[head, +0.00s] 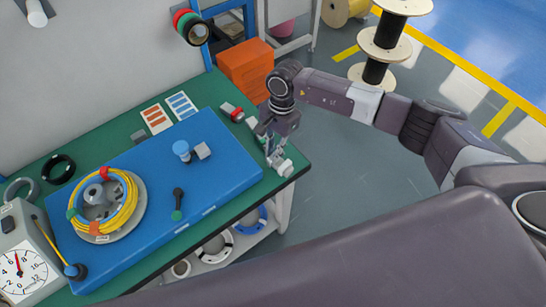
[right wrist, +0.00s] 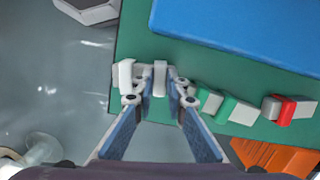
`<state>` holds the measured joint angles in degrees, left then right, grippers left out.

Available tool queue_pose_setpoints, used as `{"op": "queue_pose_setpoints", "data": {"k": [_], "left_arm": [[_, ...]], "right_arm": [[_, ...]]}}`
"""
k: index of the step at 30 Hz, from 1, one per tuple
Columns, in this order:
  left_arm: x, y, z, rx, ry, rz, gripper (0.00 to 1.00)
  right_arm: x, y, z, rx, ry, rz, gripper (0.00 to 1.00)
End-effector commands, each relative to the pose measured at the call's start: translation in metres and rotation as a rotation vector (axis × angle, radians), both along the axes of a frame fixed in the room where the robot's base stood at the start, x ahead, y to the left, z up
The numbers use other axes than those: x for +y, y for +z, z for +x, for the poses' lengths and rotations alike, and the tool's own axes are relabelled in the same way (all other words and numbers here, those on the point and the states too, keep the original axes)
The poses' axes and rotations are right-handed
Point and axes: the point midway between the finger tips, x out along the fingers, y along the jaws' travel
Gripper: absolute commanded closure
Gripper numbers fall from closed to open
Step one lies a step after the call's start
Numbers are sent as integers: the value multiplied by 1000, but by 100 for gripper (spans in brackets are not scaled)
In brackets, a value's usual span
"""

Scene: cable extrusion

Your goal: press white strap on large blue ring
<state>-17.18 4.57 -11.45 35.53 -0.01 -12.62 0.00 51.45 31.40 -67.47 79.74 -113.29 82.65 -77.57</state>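My right gripper (head: 274,149) points down at the right front corner of the green bench. In the right wrist view its fingers (right wrist: 160,92) stand close on both sides of a white piece (right wrist: 160,77), which seems to be the white strap. A second white part (right wrist: 126,76) shows just left of the fingers. Whether the fingertips touch the strap cannot be told. In the head view a white part (head: 285,168) shows below the fingers. A blue ring (head: 250,219) lies on the shelf below the bench. My left gripper is not in view.
A blue mat (head: 130,185) covers much of the green bench (head: 127,130) and carries a yellow cable coil (head: 126,219) with coloured straps. Green-and-white pieces (right wrist: 232,109) and a red-and-grey piece (right wrist: 286,108) lie near my right gripper. Orange bins (head: 247,70) stand behind.

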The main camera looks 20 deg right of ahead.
Motion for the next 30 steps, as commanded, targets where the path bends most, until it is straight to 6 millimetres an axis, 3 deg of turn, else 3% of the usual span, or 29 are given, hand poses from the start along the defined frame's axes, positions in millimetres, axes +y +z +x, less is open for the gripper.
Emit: {"op": "queue_pose_setpoints", "data": {"k": [8,30], "left_arm": [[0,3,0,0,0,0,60],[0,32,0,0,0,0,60]], "right_arm": [[0,5,0,-1,0,0,100],[0,63,0,-1,0,0,100]]}}
